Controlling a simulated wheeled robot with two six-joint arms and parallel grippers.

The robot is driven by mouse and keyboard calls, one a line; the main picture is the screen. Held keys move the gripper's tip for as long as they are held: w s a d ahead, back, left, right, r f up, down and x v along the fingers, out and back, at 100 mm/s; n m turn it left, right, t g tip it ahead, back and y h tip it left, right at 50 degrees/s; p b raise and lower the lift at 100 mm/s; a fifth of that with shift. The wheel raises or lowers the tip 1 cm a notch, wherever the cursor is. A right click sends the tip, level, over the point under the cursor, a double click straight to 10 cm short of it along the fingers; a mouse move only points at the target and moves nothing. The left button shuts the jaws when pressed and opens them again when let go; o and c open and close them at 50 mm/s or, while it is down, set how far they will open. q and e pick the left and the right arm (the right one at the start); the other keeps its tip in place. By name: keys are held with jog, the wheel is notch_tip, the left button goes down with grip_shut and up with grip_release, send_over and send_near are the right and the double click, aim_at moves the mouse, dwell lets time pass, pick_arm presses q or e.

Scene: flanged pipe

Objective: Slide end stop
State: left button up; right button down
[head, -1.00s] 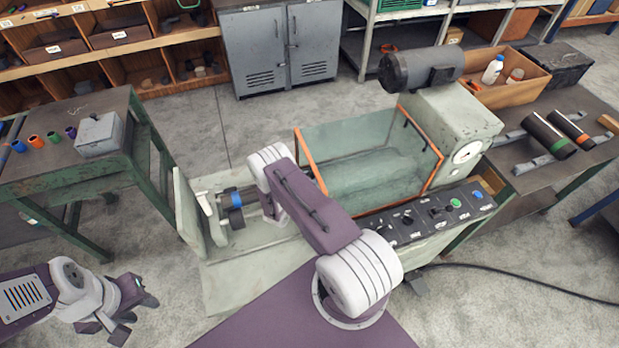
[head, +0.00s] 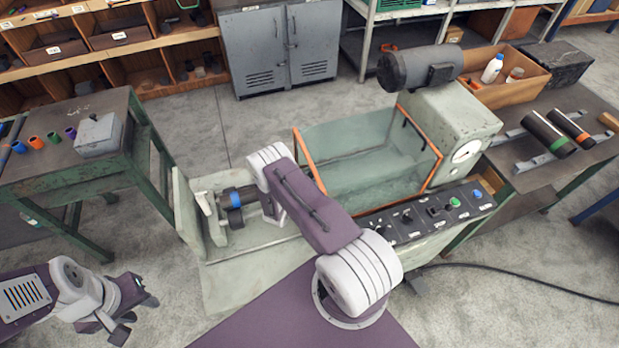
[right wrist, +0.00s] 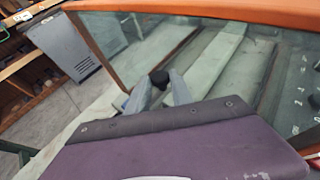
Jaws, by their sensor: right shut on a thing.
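The lathe-like machine (head: 225,270) has a rod at its left end that carries a blue collar (head: 231,196) with a dark block (head: 235,216) below it; this may be the end stop. My right gripper (head: 266,208) is just right of the collar, largely hidden under my arm in the head view. In the right wrist view its grey fingers (right wrist: 158,92) close around a black round-ended piece (right wrist: 158,77). Whether this piece belongs to the end stop I cannot tell. My left gripper (head: 137,316) hangs at lower left, fingers apart and empty.
An orange-framed clear guard (head: 370,150) stands right of my right gripper, close to my arm. A button panel (head: 430,212) runs along the machine's front. A green cart (head: 75,165) stands left, a bench with rollers (head: 545,135) right. A cable (head: 520,278) lies on the floor.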

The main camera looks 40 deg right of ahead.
jog(key=shift+w+d+r, duration=0.1)
jog(key=shift+w+r, duration=0.05)
jog(key=shift+r, duration=0.1)
dwell(0.3)
jog(key=a, duration=0.1)
jog(key=a+b, duration=0.1)
jog(key=shift+w+a, duration=0.3)
jog(key=shift+w, duration=0.1)
jog(key=shift+w+a, duration=0.1)
jog(key=shift+a, duration=0.05)
jog(key=c, duration=1.5)
grip_release()
jog(key=shift+o, duration=0.2)
jog(key=shift+f, duration=0.15)
